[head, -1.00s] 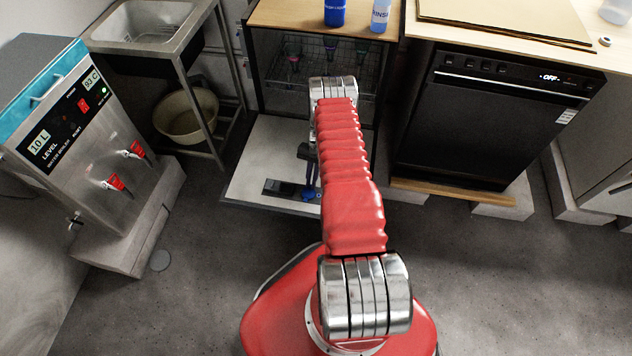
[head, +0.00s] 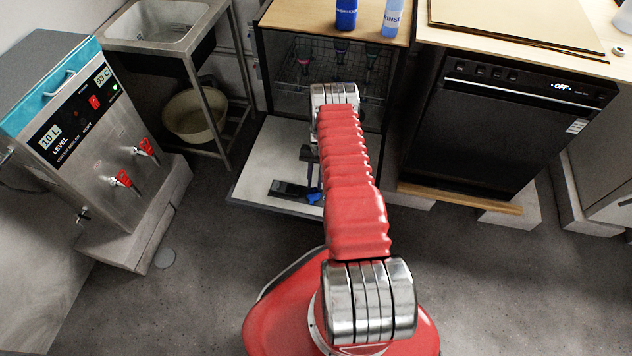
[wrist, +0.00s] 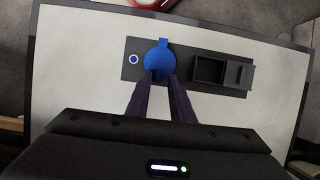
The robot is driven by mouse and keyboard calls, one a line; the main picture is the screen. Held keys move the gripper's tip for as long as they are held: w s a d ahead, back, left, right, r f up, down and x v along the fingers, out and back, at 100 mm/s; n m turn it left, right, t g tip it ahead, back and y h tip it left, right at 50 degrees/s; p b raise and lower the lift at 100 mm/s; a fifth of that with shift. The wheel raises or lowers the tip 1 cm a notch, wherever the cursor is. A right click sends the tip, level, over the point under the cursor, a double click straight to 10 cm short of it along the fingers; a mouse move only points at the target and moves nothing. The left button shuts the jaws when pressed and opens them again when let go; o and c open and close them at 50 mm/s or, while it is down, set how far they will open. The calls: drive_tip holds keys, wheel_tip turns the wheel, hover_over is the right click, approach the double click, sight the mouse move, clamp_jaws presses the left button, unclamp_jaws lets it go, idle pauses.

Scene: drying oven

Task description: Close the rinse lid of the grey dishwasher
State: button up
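The grey dishwasher (head: 258,70) stands open at the centre back of the head view, with its door (head: 259,150) folded down flat. A dark dispenser panel (wrist: 215,74) is set in the door's pale inner face. On it sits the round blue rinse lid (wrist: 158,56), with a small tab on its far side. Whether it lies flush or is raised, I cannot tell. My gripper (wrist: 161,78) is over the door, its two fingertips at the lid's near edge with a narrow gap between them. Contact is unclear. In the head view my arm partly covers the door.
A black dishwasher (head: 480,140) showing "OFF" stands at the right. A water boiler (head: 90,150) and a sink (head: 160,25) are at the left. A blue bottle (head: 346,14) and a pale blue rinse bottle (head: 392,20) stand on the wooden top. The front floor is clear.

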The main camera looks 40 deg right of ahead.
drive_tip(key=shift+o, duration=0.8)
drive_tip(key=shift+s, duration=0.1)
drive_tip(key=shift+r, duration=0.1)
drive_tip(key=v, duration=1.3)
drive_tip(key=shift+r, duration=0.2)
drive_tip(key=shift+w+d, duration=0.1)
drive_tip(key=shift+w, duration=0.1)
